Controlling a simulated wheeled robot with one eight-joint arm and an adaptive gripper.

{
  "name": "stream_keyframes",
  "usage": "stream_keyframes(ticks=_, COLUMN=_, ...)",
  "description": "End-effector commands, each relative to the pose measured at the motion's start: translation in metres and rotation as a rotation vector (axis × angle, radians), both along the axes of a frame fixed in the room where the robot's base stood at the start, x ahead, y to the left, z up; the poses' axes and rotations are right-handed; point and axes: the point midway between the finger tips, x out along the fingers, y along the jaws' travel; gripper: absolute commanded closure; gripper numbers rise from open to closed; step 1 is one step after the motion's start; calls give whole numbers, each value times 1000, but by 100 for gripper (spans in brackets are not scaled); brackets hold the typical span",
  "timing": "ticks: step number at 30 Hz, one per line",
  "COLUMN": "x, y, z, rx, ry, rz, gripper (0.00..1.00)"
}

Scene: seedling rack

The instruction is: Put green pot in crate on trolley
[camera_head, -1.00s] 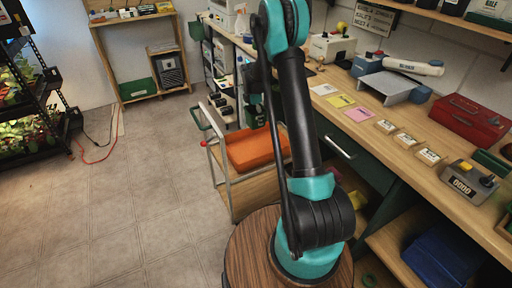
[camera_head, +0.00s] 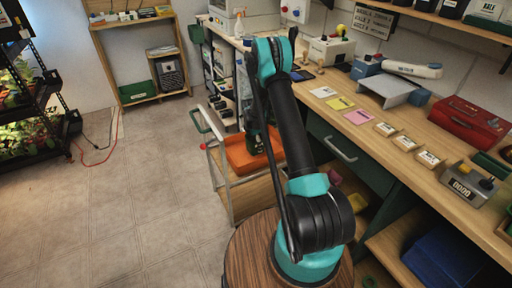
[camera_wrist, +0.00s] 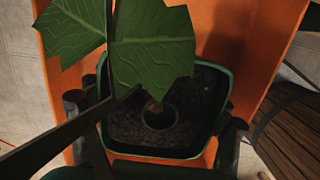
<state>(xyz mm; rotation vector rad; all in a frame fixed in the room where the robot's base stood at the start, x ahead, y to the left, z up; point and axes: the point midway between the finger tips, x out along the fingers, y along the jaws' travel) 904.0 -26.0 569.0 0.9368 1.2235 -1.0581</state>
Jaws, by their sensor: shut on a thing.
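The green pot (camera_wrist: 165,153) holds dark soil and a plant with large green leaves, which cover part of its rim in the wrist view. My gripper (camera_wrist: 155,118) is shut on the pot, with dark fingers at its left and right sides. Orange walls of the crate (camera_wrist: 265,35) show around the pot. In the head view the orange crate (camera_head: 237,157) is on the trolley (camera_head: 250,200), with my gripper (camera_head: 257,140) down at it. My arm hides part of the crate, and the pot is not clear there. I cannot tell whether the pot touches the crate floor.
A long workbench (camera_head: 400,115) with cards, a red toolbox (camera_head: 468,120) and a scale runs along the right. A plant rack (camera_head: 30,110) stands at the far left, with a red cable on the floor. The floor (camera_head: 140,200) left of the trolley is clear.

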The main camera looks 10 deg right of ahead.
Motion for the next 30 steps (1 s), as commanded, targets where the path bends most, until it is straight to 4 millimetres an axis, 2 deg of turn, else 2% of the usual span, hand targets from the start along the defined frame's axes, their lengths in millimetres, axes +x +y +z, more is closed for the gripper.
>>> stream_keyframes(ticks=4, x=0, y=0, z=-15, rx=0, ry=0, rz=0, gripper=76)
stream_keyframes(ticks=14, x=0, y=0, z=-18, rx=0, ry=0, rz=0, gripper=76)
stream_keyframes(ticks=15, x=0, y=0, z=-18, rx=0, ry=0, rz=0, gripper=23)
stream_keyframes(ticks=20, x=0, y=0, z=-18, rx=0, ry=0, rz=0, gripper=3)
stream_keyframes(ticks=30, x=0, y=0, z=-17, rx=0, ry=0, rz=0, gripper=2)
